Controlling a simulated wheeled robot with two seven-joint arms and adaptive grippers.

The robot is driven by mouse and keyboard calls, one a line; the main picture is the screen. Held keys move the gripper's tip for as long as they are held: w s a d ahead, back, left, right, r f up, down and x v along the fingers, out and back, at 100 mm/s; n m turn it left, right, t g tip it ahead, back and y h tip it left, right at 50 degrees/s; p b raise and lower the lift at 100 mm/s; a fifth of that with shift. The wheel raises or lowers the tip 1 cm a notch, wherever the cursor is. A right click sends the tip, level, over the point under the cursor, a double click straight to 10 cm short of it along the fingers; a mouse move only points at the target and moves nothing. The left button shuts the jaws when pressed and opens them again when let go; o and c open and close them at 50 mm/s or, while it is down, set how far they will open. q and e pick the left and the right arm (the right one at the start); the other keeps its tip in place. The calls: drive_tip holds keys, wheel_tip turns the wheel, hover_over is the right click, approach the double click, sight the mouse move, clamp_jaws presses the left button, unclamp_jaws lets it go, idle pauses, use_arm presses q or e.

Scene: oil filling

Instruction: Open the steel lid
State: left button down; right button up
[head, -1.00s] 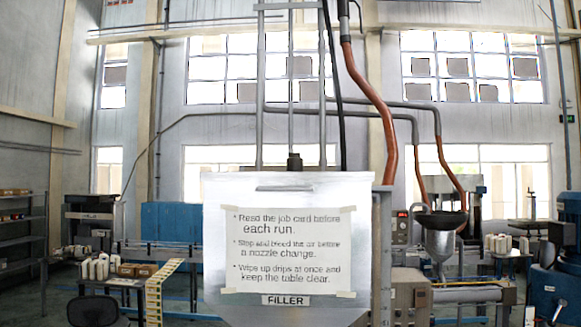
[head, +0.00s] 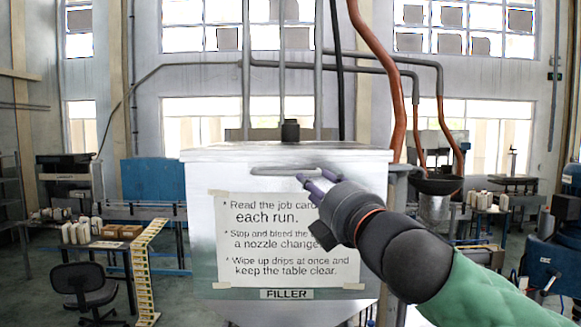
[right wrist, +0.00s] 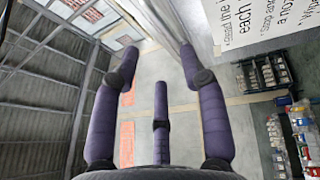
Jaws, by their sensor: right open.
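The steel lid (head: 215,153) is the flat top of the steel filler box (head: 200,250) in the middle of the head view, and it lies closed. A thin handle (head: 285,171) sits on the box's front, just below the lid edge. My right gripper (head: 312,180) is open in front of the box, its fingertips near the right end of the handle; I cannot tell if they touch it. In the right wrist view its purple fingers (right wrist: 160,70) are spread with nothing between them, and the steel edge (right wrist: 178,20) lies beyond them. My left gripper is not in view.
A paper notice (head: 285,262) is on the box front, partly covered by my right arm. A dark knob (head: 290,130) and upright pipes stand behind the lid. A copper pipe (head: 388,80) and a funnel (head: 436,186) are to the right. A chair (head: 82,285) stands at left.

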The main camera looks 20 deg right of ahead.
sight(296, 172)
drive_tip(key=x, duration=0.2)
drive_tip(key=p+x, duration=0.1)
drive_tip(key=x, duration=0.5)
drive_tip(key=shift+w+a+f+p, duration=0.1)
drive_tip(key=shift+w+f+p, duration=0.05)
drive_tip(key=shift+f+p, duration=0.15)
drive_tip(key=shift+w+r+p, duration=0.3)
drive_tip(key=shift+w+r, duration=0.05)
drive_tip(key=shift+w, duration=0.25)
drive_tip(key=shift+w+a+f, duration=0.1)
drive_tip(key=shift+w, duration=0.35)
drive_tip(key=shift+s, duration=0.2)
clamp_jaws()
